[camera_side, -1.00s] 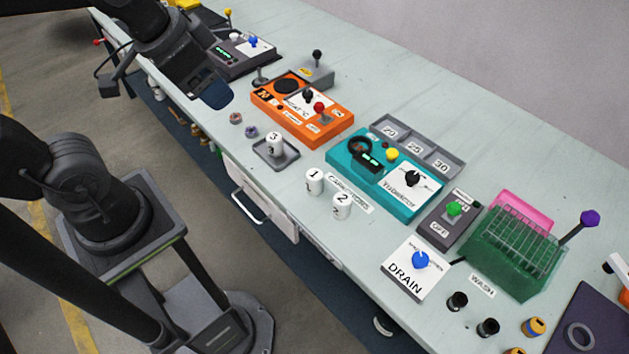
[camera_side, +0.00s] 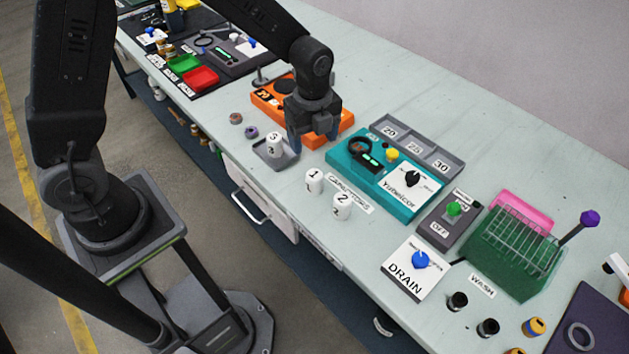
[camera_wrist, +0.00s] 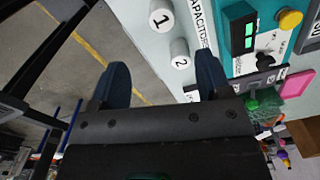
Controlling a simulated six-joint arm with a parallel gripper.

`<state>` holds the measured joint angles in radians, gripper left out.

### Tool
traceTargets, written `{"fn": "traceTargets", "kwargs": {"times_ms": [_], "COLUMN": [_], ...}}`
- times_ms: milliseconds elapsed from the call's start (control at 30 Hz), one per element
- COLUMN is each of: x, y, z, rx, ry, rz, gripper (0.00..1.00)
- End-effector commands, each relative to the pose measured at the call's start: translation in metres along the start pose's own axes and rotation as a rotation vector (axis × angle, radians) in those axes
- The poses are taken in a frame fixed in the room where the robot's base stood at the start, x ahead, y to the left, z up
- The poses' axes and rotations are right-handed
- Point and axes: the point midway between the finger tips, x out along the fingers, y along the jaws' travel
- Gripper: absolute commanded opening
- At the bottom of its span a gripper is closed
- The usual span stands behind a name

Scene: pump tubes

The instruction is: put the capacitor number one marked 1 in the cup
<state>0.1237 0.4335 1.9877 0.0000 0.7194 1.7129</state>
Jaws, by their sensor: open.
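Capacitor 1 (camera_side: 314,181) is a white cylinder marked 1, upright on the bench beside the "CAPACITORS" label. It also shows at the top of the wrist view (camera_wrist: 161,16). My gripper (camera_side: 312,138) is open and empty, up and behind capacitor 1, in front of the orange unit. Its two dark fingers (camera_wrist: 162,82) show spread in the wrist view, with capacitor 1 beyond them. Capacitor 2 (camera_side: 342,206) stands close to the right of capacitor 1.
A third white capacitor (camera_side: 274,145) stands in a small grey tray (camera_side: 288,160). The orange unit (camera_side: 262,98) is partly hidden by my gripper. The teal unit (camera_side: 405,205) lies behind capacitors 1 and 2. The DRAIN box (camera_side: 402,282) is to the right. Bench in front is narrow.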

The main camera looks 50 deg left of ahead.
Motion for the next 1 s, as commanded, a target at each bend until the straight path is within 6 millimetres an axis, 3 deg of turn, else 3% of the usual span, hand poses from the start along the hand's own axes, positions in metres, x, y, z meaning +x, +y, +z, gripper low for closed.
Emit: {"fn": "traceTargets", "kwargs": {"times_ms": [300,567,833,1000], "x": [0.060,0.080,0.117,0.129], "y": [0.002,0.001,-0.002,-0.002], "z": [-0.001,-0.001,-0.005,-0.005], "rx": [-0.002,-0.003,-0.004,-0.004], "ry": [0.001,0.000,0.001,0.000], "rz": [0.006,0.003,0.004,0.001], "gripper": [0.71,0.71,0.71,0.71]}}
